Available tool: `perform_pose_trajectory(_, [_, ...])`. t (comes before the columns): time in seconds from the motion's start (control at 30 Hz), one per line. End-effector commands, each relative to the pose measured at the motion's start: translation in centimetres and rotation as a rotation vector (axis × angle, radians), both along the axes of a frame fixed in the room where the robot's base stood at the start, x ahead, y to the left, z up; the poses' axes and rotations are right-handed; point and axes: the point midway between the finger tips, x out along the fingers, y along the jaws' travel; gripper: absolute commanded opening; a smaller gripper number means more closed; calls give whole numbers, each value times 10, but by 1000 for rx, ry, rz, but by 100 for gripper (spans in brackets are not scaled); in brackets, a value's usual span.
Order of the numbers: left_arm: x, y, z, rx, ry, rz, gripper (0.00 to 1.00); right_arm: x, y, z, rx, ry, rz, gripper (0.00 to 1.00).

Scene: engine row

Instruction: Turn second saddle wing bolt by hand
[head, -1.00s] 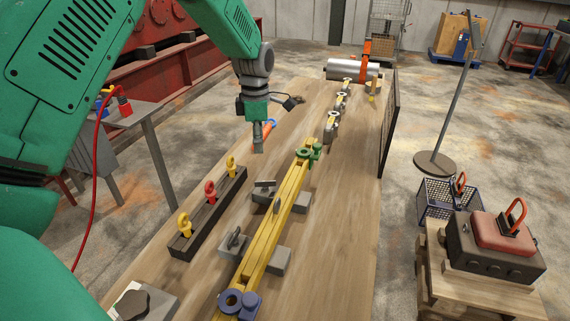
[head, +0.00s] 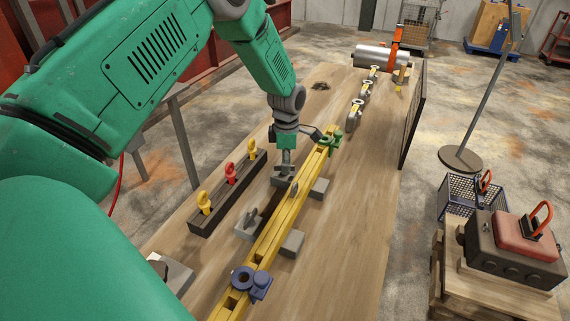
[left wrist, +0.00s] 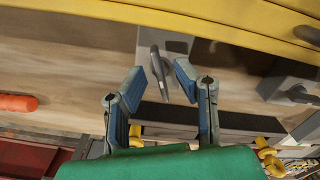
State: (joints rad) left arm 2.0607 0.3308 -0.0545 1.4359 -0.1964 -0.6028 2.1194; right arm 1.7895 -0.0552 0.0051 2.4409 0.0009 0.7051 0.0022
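My left gripper (head: 287,170) is pointed down over the far grey saddle (head: 319,188) on the left side of the yellow beam (head: 268,245). In the left wrist view its two blue-padded fingers (left wrist: 170,76) are apart, with the grey wing bolt (left wrist: 158,72) of that saddle (left wrist: 176,42) showing in the gap between them. I cannot tell whether either finger touches it. In the head view the gripper hides this bolt. The near saddle (head: 292,243) has its own wing bolt (head: 252,218); this bolt also shows at right in the left wrist view (left wrist: 300,95). My right gripper is out of view.
A dark rack (head: 226,192) with yellow and red eye bolts stands left of the beam. A green clamp (head: 329,142) and a blue clamp (head: 252,283) sit on the beam.

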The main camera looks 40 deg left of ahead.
Motion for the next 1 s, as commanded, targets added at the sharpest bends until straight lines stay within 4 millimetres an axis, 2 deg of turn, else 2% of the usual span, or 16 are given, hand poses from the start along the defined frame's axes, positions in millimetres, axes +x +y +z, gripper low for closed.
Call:
perform_pose_trajectory(0.37, [0,10,-12,-11,0,1,27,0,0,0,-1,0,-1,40])
perform_pose_trajectory(0.43, [0,11,-12,-11,-1,1,2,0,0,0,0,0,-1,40])
perform_pose_trajectory(0.47, [0,11,-12,-11,-1,1,0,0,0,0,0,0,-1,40])
perform_pose_trajectory(0.77, [1,10,-9,0,-1,-4,0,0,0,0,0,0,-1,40])
perform_pose_trajectory(1.0, [1,9,-8,-3,-5,-77,0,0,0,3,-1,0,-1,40])
